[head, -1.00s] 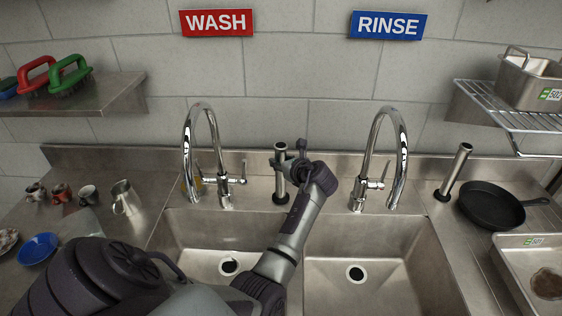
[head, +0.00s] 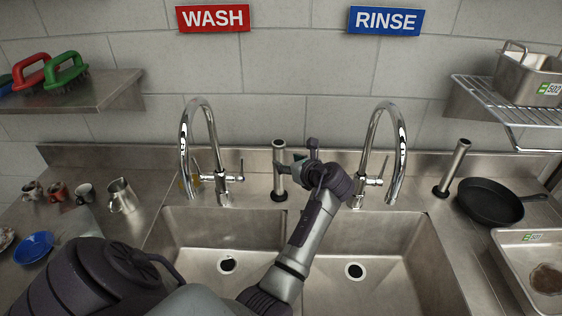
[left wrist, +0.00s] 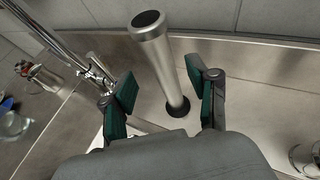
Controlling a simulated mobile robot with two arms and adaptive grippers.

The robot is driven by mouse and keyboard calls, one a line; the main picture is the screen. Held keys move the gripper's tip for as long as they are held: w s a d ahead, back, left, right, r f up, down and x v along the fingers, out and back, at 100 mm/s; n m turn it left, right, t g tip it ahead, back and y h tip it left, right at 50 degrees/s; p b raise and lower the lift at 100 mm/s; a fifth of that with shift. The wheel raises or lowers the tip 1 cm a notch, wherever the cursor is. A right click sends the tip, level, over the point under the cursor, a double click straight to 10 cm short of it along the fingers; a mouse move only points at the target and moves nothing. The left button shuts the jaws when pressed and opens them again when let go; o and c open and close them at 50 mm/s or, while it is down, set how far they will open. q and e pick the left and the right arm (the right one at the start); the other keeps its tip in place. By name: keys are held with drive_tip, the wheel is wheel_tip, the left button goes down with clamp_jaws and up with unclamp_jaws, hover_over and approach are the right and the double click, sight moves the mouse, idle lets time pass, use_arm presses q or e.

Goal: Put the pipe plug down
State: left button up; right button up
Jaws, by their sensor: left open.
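The pipe plug, a slim steel tube with a black foot, (head: 279,170) stands upright on the steel ledge behind the sinks, between the two taps. It also shows in the left wrist view (left wrist: 163,65), with its dark top end towards the camera. My left gripper (head: 294,165) is open just to the right of and in front of the tube. In the left wrist view its green-padded fingers (left wrist: 161,88) are spread on either side of the tube, with gaps showing on both sides. My right gripper is not in view.
A similar steel tube (head: 453,168) stands at the right, beside a black pan (head: 490,202). Curved taps rise on the left (head: 187,145) and right (head: 401,150). Two sink basins (head: 400,245) lie in front. Small cups and a steel jug (head: 122,196) stand at the left.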

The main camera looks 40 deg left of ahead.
use_arm(q)
drive_tip(key=v, duration=0.6)
drive_tip(key=shift+b, duration=0.4)
drive_tip(key=shift+f, duration=0.15)
